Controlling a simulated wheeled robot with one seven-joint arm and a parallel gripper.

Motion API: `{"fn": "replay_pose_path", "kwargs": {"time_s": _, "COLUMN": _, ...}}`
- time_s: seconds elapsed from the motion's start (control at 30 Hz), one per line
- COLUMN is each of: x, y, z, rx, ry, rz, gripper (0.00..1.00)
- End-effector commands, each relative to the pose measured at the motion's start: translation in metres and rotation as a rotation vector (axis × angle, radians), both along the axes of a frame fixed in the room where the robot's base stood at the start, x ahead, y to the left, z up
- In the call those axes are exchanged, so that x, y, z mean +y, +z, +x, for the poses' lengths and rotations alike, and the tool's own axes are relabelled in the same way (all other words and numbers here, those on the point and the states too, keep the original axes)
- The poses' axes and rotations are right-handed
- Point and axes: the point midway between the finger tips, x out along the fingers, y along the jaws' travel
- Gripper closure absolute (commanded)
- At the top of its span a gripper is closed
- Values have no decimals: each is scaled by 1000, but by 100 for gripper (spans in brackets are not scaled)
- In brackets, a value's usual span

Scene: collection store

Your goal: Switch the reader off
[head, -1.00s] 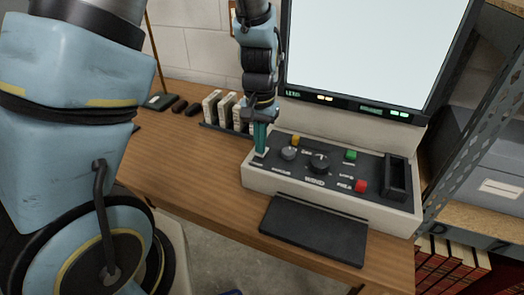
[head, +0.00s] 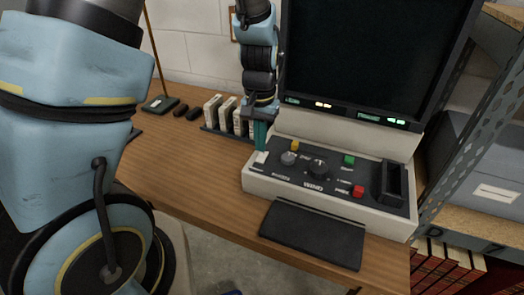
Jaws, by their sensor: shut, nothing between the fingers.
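The reader (head: 330,208) stands on the wooden desk, with a pale body and a black control panel. Its screen (head: 372,55) is dark, while small lights on the strip below still glow. A white rocker-like switch (head: 261,158) sits at the panel's left end. My gripper (head: 260,148) is shut and empty, pointing down with its teal fingertips at or just above that switch; I cannot tell whether they touch. The panel also carries grey and black knobs (head: 318,168), a yellow button (head: 294,146), a green button (head: 349,160) and a red button (head: 358,191).
A row of pale boxes (head: 228,114) stands on the desk left of the reader. A black flat plate (head: 312,234) projects at the reader's front. A metal shelf (head: 462,140) with grey boxes is close on the right.

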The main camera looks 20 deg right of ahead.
Motion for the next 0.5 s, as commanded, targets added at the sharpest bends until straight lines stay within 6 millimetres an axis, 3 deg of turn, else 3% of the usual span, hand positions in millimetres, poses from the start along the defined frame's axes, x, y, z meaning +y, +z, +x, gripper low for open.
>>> {"fn": "replay_pose_path", "kwargs": {"time_s": 0.5, "x": 0, "y": 40, "z": 0, "rx": 1, "ry": 0, "rz": 1, "gripper": 100}}
